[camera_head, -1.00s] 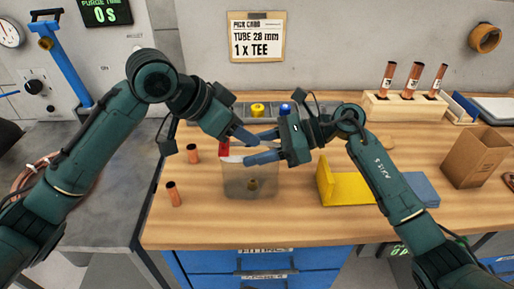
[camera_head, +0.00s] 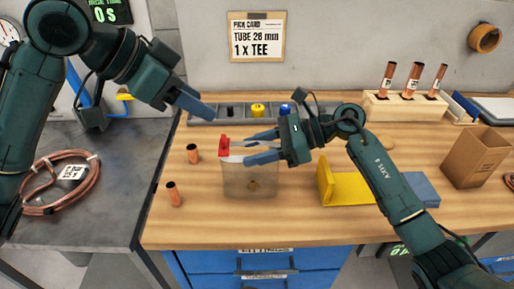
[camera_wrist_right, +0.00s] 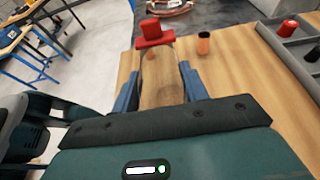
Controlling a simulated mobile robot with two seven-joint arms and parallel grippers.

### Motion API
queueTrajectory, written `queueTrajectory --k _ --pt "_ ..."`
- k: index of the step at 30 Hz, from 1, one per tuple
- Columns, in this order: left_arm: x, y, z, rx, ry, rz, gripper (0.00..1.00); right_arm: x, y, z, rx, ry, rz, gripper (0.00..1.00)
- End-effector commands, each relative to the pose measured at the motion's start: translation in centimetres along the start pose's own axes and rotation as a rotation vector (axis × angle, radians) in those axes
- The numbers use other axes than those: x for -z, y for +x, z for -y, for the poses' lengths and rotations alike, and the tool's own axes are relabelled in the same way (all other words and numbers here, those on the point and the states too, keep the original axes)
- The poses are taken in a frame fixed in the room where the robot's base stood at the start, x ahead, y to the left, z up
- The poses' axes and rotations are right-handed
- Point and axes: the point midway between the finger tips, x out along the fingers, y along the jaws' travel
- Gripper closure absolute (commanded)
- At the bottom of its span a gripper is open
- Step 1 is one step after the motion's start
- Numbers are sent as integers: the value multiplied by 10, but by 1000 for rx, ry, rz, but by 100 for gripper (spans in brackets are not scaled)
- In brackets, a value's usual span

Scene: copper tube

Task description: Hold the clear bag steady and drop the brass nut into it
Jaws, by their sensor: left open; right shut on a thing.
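The clear bag (camera_head: 236,182) stands upright on the wooden bench, with a red piece (camera_head: 224,147) at its top left corner. My right gripper (camera_head: 246,148) is shut on the bag's top edge; in the right wrist view the bag (camera_wrist_right: 160,88) sits between the blue fingers. A small dark brownish shape, seemingly the brass nut (camera_head: 253,185), shows faintly through the bag near its bottom. My left gripper (camera_head: 206,109) is open, apart from the bag, up and to its left. It looks empty.
Two copper pieces (camera_head: 193,154) (camera_head: 174,194) stand left of the bag. A yellow angled block (camera_head: 345,188) lies to its right. A grey parts tray (camera_head: 232,110) is behind. A copper coil (camera_head: 60,180) lies on the grey table at left.

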Motion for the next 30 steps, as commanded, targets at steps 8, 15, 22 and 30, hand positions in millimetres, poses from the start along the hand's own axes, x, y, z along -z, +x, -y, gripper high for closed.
queueTrajectory --k 8,15,22,30 --pt "0 0 0 0 0 0 53 0 0 0 0 0 0 37" --pt "0 0 0 0 0 0 53 0 0 0 0 0 0 31" --pt "0 0 0 0 0 0 53 1 -14 1 3 0 -3 31" --pt "0 0 0 0 0 0 53 1 -70 1 3 0 -4 31"
